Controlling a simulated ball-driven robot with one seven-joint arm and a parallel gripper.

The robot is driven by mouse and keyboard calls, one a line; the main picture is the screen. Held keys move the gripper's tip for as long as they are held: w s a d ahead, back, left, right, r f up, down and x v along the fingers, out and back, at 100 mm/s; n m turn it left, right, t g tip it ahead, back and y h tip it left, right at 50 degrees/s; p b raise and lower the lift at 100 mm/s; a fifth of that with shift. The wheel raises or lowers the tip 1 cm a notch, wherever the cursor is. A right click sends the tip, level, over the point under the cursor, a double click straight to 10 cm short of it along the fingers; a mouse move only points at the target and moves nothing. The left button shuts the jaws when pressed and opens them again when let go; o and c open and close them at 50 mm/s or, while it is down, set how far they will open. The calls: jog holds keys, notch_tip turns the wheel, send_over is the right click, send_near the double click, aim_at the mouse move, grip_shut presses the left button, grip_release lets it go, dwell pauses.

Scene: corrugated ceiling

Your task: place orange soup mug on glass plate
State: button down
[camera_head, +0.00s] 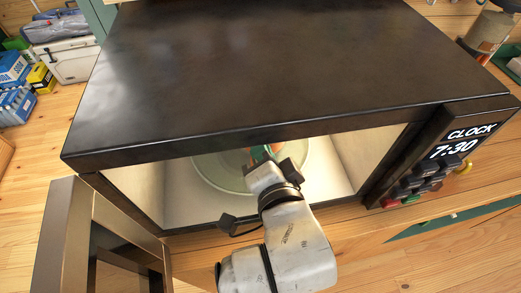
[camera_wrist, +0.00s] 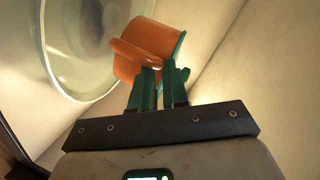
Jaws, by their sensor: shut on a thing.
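The orange soup mug (camera_wrist: 150,42) is held between the green fingers of my gripper (camera_wrist: 161,78), inside the microwave. In the wrist view it looks tilted, with some teal on its right side. In the head view only a small orange part of the mug (camera_head: 247,150) shows beyond my gripper (camera_head: 266,158). The round glass plate (camera_head: 213,172) lies on the microwave floor. In the wrist view the plate (camera_wrist: 75,75) is left of the mug, and the mug overlaps its right edge. I cannot tell whether mug and plate touch.
The black microwave (camera_head: 270,60) roofs over my gripper. Its door (camera_head: 58,235) stands open at the left. The control panel (camera_head: 430,165) is at the right, with a 7:30 clock. A pale inner wall (camera_wrist: 235,75) is close on the right in the wrist view.

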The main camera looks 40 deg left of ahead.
jog(key=shift+w+a+f+p, duration=0.1)
jog(key=shift+w+a+f, duration=0.1)
jog(key=shift+f, duration=0.35)
jog(key=shift+w+a+f+p, duration=0.15)
jog(key=shift+a+f, duration=0.1)
jog(key=shift+f, duration=0.3)
jog(key=shift+w+a+f+p, duration=0.1)
jog(key=shift+w+a+f, duration=0.1)
jog(key=shift+f, duration=0.5)
jog(key=c, duration=1.1)
grip_release()
jog(key=shift+f, duration=0.1)
jog(key=shift+d, duration=0.1)
jog(key=b+v, duration=0.1)
jog(key=v, duration=1.1)
jog(key=shift+s, duration=0.1)
